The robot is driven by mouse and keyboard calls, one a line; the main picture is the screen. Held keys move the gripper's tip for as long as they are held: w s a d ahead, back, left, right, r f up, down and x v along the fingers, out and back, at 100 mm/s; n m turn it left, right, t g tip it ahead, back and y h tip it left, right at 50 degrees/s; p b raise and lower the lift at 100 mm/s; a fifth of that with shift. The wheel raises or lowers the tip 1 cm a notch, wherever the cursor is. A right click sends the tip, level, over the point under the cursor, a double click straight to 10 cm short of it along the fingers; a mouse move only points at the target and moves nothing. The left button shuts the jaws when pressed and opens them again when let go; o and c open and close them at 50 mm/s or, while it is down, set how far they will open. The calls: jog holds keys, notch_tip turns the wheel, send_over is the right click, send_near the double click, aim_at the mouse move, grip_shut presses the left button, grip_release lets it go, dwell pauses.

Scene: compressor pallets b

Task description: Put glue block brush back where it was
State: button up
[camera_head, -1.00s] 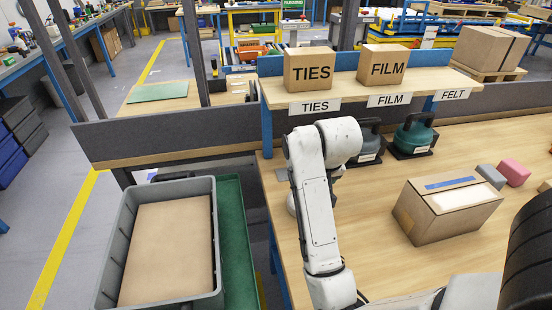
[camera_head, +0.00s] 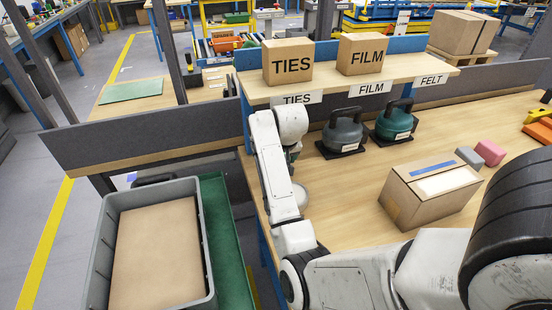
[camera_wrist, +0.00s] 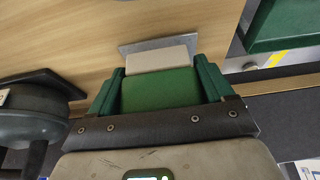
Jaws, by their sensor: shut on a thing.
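In the wrist view my gripper (camera_wrist: 160,72) is shut on a block with a green body (camera_wrist: 160,92) and a beige end (camera_wrist: 160,54), which I take to be the glue block brush. The dark green fingers press on both sides of it. A thin grey plate (camera_wrist: 132,46) lies on the wooden bench top just beyond the beige end; I cannot tell whether the block touches it. In the head view my arm hides most of the gripper and the block, near the bench's left end.
The grey (camera_head: 343,132) and green (camera_head: 394,121) handled tools stand under the shelf (camera_head: 400,80). The TIES (camera_head: 287,62) and FILM (camera_head: 365,55) boxes sit on it. A cardboard carton (camera_head: 410,205) stands on the bench (camera_head: 350,235). A grey tote (camera_head: 98,250) stands left.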

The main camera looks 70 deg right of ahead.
jog(key=shift+w+d+f, duration=0.8)
jog(key=shift+d+f, duration=0.15)
jog(key=shift+d, duration=0.05)
jog(key=shift+w+d+f, duration=0.1)
jog(key=shift+f, duration=0.1)
jog(key=o, duration=0.9)
jog(key=shift+f, duration=0.1)
jog(key=v, duration=1.2)
jog(key=shift+d, duration=0.1)
